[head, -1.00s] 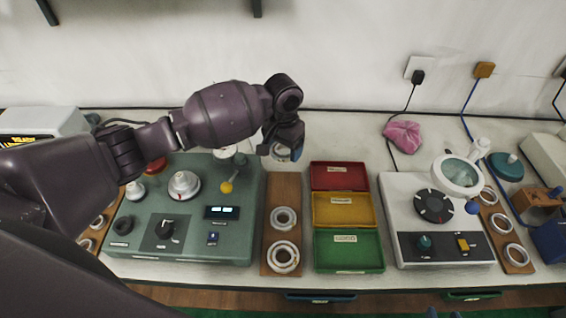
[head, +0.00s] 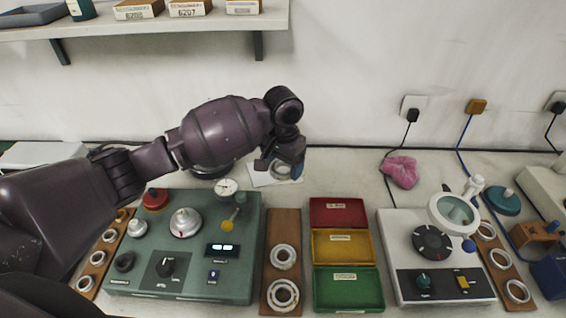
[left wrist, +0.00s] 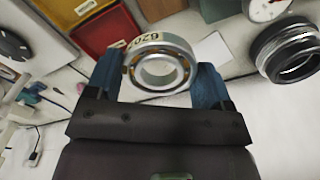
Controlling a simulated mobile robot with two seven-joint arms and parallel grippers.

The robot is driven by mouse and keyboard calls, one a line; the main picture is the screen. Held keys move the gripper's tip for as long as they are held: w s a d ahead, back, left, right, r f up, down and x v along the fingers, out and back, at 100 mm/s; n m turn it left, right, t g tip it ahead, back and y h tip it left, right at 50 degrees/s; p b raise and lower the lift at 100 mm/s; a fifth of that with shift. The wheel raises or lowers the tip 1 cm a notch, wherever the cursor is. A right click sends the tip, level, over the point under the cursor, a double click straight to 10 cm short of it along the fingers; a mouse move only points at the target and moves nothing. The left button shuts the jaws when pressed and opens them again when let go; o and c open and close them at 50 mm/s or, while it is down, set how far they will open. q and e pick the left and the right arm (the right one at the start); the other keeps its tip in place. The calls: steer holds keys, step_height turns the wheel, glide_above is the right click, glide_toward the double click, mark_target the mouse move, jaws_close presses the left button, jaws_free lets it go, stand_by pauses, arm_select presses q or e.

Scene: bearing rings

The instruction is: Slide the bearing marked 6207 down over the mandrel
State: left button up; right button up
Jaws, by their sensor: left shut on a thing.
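My left gripper (head: 283,168) is shut on a silver bearing (left wrist: 170,45) in the left wrist view. The bearing sits between the blue fingertips, its bore open and its marking upside down, reading about 620 with the last digit unclear. In the head view the bearing (head: 281,172) hangs partly behind the fingers, in front of a white sheet. A round black-and-silver piece (left wrist: 288,52) stands apart from the bearing at the right of the left wrist view; I cannot tell whether it is the mandrel. In the head view my arm partly covers it. My right gripper is out of view.
A green console (head: 190,285) with knobs and a gauge (head: 227,188) stands at left centre. Beside it are a wooden board (head: 268,225) with two rings, and red, yellow and green bins (head: 345,290). A shelf (head: 180,28) holds boxes, one labelled 6207.

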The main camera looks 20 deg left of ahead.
arm_select(q)
step_height(320, 180, up, 5)
steer(key=shift+f, duration=0.1)
stand_by(0.8)
